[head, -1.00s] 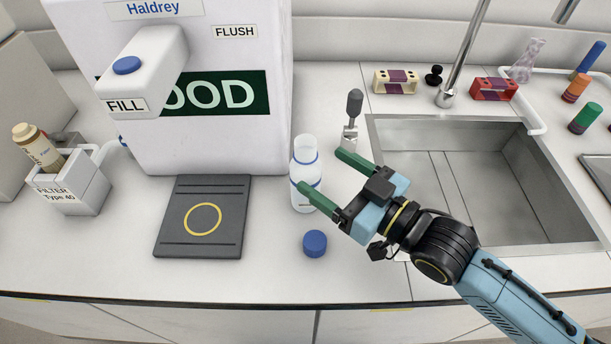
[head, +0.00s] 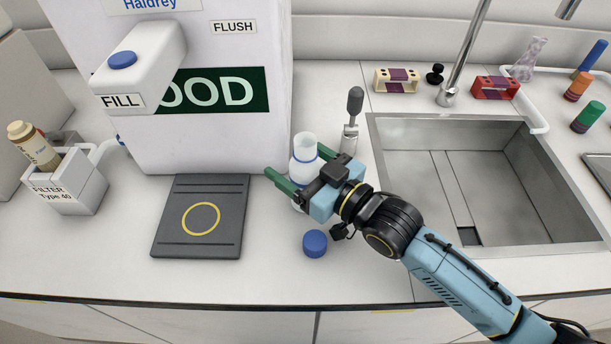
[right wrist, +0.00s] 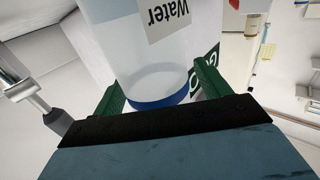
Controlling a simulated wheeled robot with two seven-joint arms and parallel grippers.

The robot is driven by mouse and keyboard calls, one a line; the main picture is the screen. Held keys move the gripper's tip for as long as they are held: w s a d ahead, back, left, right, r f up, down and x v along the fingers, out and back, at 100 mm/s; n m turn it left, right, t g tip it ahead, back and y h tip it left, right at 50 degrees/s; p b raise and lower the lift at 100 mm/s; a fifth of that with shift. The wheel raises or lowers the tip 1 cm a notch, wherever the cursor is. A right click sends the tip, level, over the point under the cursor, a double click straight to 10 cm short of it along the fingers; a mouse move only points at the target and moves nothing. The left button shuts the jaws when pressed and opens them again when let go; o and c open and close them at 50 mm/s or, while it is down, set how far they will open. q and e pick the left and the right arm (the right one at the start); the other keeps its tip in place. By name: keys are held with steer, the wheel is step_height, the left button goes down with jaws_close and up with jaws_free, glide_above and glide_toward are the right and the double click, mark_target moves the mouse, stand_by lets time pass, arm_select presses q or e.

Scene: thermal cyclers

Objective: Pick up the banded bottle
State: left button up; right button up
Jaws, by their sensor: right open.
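The banded bottle (head: 304,148) stands upright on the counter in the head view. It is white and translucent, with blue bands and no cap on its mouth. It also fills the upper middle of the right wrist view (right wrist: 150,68), where a "Water" label and a blue band show. My right gripper (head: 295,161) is open, with one green finger on each side of the bottle. In the wrist view the bottle is between the fingers; whether they touch it I cannot tell. The gripper hides the bottle's lower right part. My left gripper is not in view.
A blue cap (head: 315,243) lies on the counter in front of the bottle. The white dispenser (head: 215,130) stands behind left, with a dark pad (head: 201,245) before it. A grey-handled tool (head: 354,103) stands behind right. The sink (head: 480,240) is at right.

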steer(key=c, duration=1.1)
